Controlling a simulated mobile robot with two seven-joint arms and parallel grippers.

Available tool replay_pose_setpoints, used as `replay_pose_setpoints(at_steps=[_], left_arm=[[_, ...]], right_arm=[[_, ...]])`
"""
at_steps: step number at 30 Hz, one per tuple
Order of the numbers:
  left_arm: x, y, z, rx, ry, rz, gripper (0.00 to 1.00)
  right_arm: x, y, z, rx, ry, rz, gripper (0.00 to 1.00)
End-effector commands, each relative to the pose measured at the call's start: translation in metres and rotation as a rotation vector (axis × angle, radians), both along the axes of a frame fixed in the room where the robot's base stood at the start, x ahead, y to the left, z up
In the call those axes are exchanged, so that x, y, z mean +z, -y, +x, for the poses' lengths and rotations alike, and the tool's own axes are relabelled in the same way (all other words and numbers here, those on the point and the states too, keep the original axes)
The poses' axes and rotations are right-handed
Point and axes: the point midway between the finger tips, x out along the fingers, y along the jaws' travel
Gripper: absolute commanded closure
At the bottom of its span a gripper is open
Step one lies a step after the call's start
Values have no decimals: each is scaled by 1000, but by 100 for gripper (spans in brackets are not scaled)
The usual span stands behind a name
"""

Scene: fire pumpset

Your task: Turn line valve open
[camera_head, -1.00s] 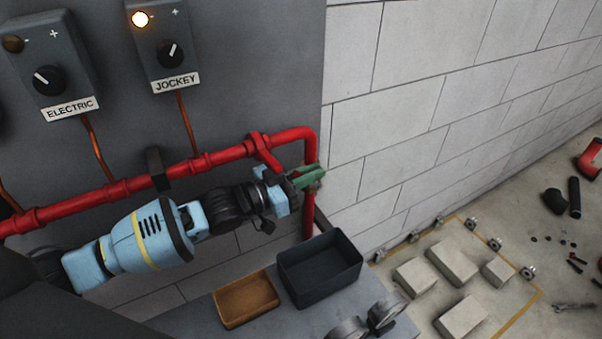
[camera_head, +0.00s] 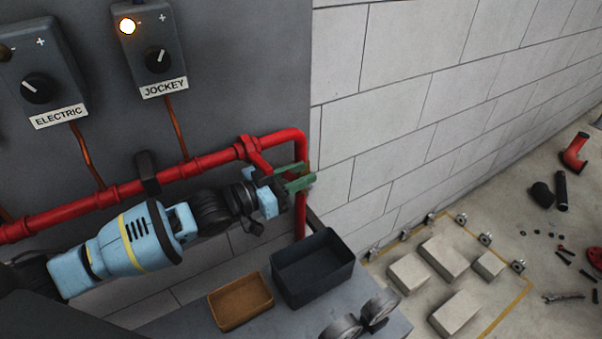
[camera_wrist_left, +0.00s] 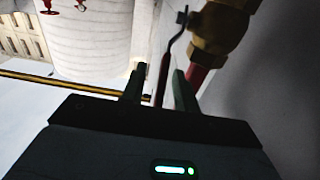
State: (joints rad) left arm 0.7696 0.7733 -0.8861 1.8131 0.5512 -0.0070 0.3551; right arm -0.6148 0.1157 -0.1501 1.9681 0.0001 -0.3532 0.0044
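The line valve shows in the left wrist view as a brass body (camera_wrist_left: 218,28) with a thin bent lever (camera_wrist_left: 164,70) hanging from it. My left gripper (camera_wrist_left: 160,88) has its fingers apart, one on each side of the lever, with gaps visible beside it. In the head view my left gripper (camera_head: 299,178) points right, at the vertical red pipe just below its bend. Its green fingers cover the valve there. My right gripper is in neither view.
The red pipe (camera_head: 120,190) runs along the grey panel. JOCKEY (camera_head: 149,50) and ELECTRIC (camera_head: 42,75) control boxes hang above. Below are a dark bin (camera_head: 312,268) and a brown tray (camera_head: 240,302). Pale blocks (camera_head: 443,257) lie on the floor at right.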

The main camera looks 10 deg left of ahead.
Motion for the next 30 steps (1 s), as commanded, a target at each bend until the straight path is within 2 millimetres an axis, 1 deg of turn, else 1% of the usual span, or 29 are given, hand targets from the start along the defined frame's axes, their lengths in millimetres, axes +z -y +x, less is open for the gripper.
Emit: replay_pose_setpoints(at_steps=[6, 12, 18, 24, 25, 30], left_arm=[[-4, -25, -24, 1, -4, 4, 70], [-4, -43, -44, 1, -4, 3, 70], [-2, -50, -51, 0, -1, 1, 70], [-2, -50, -51, 0, -1, 1, 70], [-2, -50, -51, 0, -1, 1, 71], [-3, -51, -51, 0, -16, -6, 93]], right_arm=[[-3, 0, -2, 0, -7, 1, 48], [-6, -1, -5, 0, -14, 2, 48], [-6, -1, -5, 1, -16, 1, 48], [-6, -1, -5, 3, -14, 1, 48], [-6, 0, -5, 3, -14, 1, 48], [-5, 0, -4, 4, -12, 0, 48]])
